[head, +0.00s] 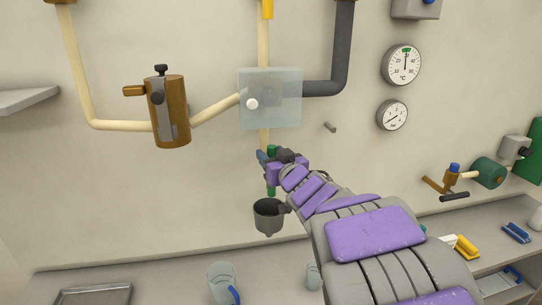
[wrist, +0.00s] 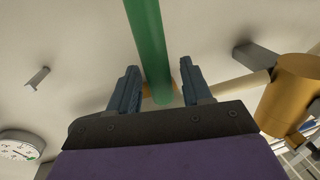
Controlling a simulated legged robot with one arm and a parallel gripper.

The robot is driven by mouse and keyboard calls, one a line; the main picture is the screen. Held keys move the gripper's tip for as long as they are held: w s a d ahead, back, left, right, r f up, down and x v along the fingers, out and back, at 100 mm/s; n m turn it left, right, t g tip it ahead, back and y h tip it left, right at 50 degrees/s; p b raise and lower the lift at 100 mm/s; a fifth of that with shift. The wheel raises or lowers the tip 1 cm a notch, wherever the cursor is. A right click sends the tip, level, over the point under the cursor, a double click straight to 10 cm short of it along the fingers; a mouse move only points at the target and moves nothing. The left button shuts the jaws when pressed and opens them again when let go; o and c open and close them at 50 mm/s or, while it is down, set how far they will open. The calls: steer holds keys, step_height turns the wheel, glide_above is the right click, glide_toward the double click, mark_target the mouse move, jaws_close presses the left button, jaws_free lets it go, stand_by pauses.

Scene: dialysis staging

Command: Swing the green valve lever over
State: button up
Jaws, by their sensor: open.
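The green valve lever (head: 271,190) hangs roughly upright below the pale pipe and the clear box in the head view. Part of it is hidden behind my gripper (head: 264,158). In the wrist view the lever (wrist: 150,40) is a long green bar running down from the top edge into the space between the two blue fingers of my gripper (wrist: 160,86). The fingers stand apart, one on each side of the bar, with a visible gap on both sides. I cannot tell whether the bar lies fully within their depth.
A clear box (head: 285,85) covers the pipe junction above my gripper. A grey cup (head: 268,218) sits just below the lever. A brass cylinder (head: 169,112) is at left, and two gauges, upper (head: 402,64) and lower (head: 392,115), are at right. A counter (head: 175,270) runs below.

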steer(key=shift+w+a, duration=0.15)
steer(key=shift+w, duration=0.15)
jaws_close()
stand_by(0.4)
